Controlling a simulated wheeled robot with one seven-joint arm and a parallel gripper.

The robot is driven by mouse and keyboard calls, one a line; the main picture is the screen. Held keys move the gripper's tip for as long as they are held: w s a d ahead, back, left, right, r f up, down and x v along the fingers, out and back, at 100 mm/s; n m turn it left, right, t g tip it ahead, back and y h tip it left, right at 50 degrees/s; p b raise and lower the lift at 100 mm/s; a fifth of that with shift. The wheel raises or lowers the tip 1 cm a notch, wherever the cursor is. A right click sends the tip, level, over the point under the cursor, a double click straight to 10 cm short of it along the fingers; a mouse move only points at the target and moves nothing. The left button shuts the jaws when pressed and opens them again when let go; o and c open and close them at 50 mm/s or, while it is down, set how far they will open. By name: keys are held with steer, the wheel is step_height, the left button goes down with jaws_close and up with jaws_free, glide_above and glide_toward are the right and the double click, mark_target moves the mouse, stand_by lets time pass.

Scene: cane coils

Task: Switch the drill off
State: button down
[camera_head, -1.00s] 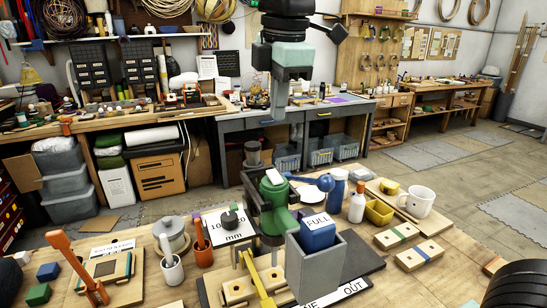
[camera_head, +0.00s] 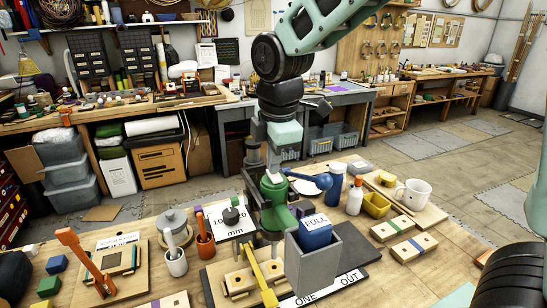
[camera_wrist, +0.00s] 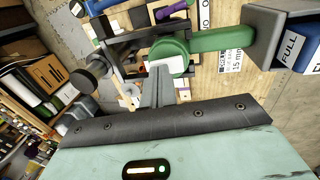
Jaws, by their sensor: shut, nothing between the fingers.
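The drill has a green round head (camera_head: 273,192) on a dark frame, with a green arm (camera_wrist: 222,38) running toward a grey bin in the wrist view. A pale square plate lies on top of the green head (camera_wrist: 170,52). My gripper (camera_head: 274,172) points down and is shut and empty, its tips right at the top of the head. In the wrist view the fingers (camera_wrist: 160,84) end at the pale plate (camera_wrist: 167,65). I cannot tell whether they touch it. The fingers partly hide the plate, and the switch's state is not readable.
A grey bin (camera_head: 325,262) with a blue block marked FULL (camera_head: 314,231) stands in front of the drill. A blue round-ended handle (camera_head: 311,174) sticks out behind.

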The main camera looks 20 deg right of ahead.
steer(key=shift+w+f+g+p, duration=0.1)
steer(key=shift+w+g+p, duration=0.15)
steer(key=shift+g+p, duration=0.6)
steer(key=shift+w+f+p, duration=0.1)
steer(key=shift+f+p, duration=0.1)
steer(key=shift+p, duration=0.35)
steer(key=shift+f, duration=0.2)
steer(key=shift+s+b, duration=0.3)
steer(key=shift+s, duration=0.5)
steer(key=shift+r, duration=0.15)
